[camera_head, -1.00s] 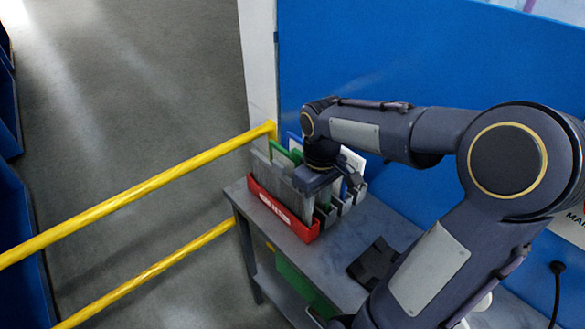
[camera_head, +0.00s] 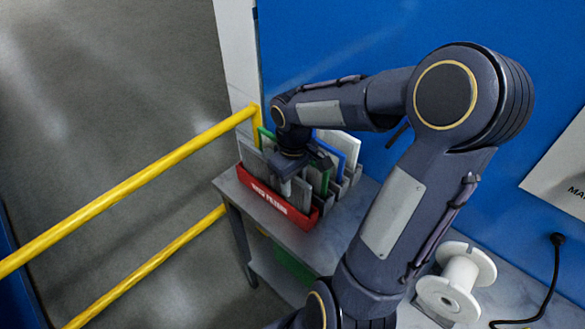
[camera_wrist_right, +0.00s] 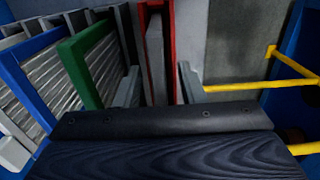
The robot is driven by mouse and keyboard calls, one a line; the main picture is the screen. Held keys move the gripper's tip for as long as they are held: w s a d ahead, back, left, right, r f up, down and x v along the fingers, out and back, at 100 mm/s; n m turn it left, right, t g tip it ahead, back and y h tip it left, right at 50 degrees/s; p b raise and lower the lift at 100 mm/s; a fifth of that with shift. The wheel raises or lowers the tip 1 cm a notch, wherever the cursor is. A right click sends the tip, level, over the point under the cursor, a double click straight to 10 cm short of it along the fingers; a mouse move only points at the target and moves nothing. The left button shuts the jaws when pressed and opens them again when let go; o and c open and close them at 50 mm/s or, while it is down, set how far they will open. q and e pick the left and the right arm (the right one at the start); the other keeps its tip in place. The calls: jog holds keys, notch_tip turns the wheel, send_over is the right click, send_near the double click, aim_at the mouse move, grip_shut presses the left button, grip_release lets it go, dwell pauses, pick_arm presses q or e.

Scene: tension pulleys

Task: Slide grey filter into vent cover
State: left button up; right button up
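Several grey filters (camera_head: 252,159) stand upright in a red-fronted rack (camera_head: 265,193) on a small grey table. My right gripper (camera_head: 291,184) points down over the front of the rack. In the right wrist view its two pale fingers (camera_wrist_right: 160,85) are apart. A grey filter (camera_wrist_right: 154,60) stands edge-on between them, with a gap on either side. The red rack wall (camera_wrist_right: 173,35) also shows close beside that filter. Green-framed (camera_wrist_right: 90,65) and blue-framed (camera_wrist_right: 35,75) filters stand left of the fingers. The vent cover is not visible. My left gripper is not in view.
A yellow railing (camera_head: 140,183) runs close to the left of the table (camera_head: 330,240). A blue wall (camera_head: 330,40) rises behind the rack. A white spool (camera_head: 460,270) and a black cable (camera_head: 555,275) are at the lower right. Floor at upper left is clear.

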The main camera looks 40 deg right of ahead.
aim_at(293, 189)
jog(key=shift+f, duration=1.6)
jog(key=shift+c, duration=0.2)
grip_shut()
